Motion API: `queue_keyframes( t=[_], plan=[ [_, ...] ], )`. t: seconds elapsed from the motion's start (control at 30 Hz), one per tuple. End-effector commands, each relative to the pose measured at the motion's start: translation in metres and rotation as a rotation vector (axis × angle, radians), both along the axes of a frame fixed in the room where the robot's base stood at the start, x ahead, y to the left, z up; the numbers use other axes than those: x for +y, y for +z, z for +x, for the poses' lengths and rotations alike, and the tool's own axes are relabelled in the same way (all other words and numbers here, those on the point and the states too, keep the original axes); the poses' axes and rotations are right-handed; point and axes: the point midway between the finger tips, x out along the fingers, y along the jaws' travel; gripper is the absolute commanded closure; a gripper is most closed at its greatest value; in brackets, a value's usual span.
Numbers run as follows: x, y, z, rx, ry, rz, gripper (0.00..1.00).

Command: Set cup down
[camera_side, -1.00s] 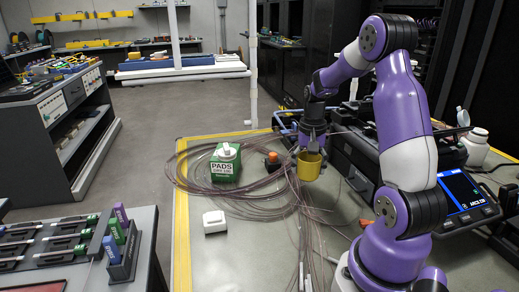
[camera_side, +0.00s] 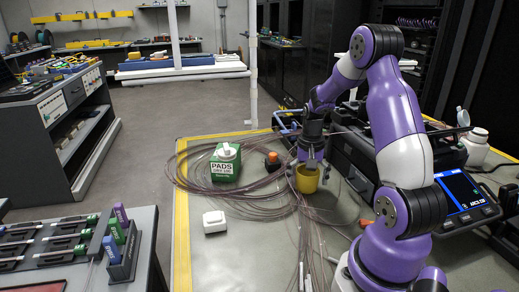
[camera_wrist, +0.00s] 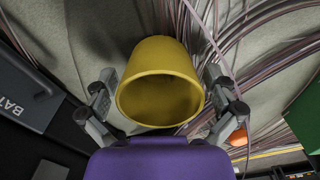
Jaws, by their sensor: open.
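The yellow cup (camera_side: 307,181) is upright among the cables on the work table (camera_side: 240,262), and appears to rest on it. In the wrist view the cup (camera_wrist: 160,85) shows its open mouth toward the camera and looks empty. My gripper (camera_side: 311,165) is right above and around the cup. In the wrist view its two fingers (camera_wrist: 163,100) stand on either side of the cup, open, with small gaps to its wall.
Loose fiber cables (camera_side: 262,200) loop around the cup. A green PADS box (camera_side: 225,166) stands left, with a white block (camera_side: 214,221) in front. An orange-topped item (camera_side: 272,160) is close behind. The splicer with a blue screen (camera_side: 462,192) is at right.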

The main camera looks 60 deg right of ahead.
Motion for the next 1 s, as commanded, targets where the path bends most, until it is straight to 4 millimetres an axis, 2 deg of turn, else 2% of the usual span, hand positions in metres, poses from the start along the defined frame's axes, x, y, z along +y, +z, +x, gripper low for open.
queue_keyframes(
  t=[0.27,0.37,0.7,0.87,0.97,1.0],
  plan=[
    [0.0,0.007,0.0,-0.002,0.0,-0.002,0.0],
    [-0.001,0.022,0.001,-0.004,0.0,-0.005,0.0],
    [0.0,0.098,0.001,-0.005,0.0,-0.004,0.0],
    [0.0,0.118,0.001,-0.003,0.001,-0.002,0.0],
    [0.011,0.129,0.005,-0.016,0.046,-0.016,0.0],
    [0.022,0.135,0.009,-0.03,0.092,-0.029,0.0]
  ],
)
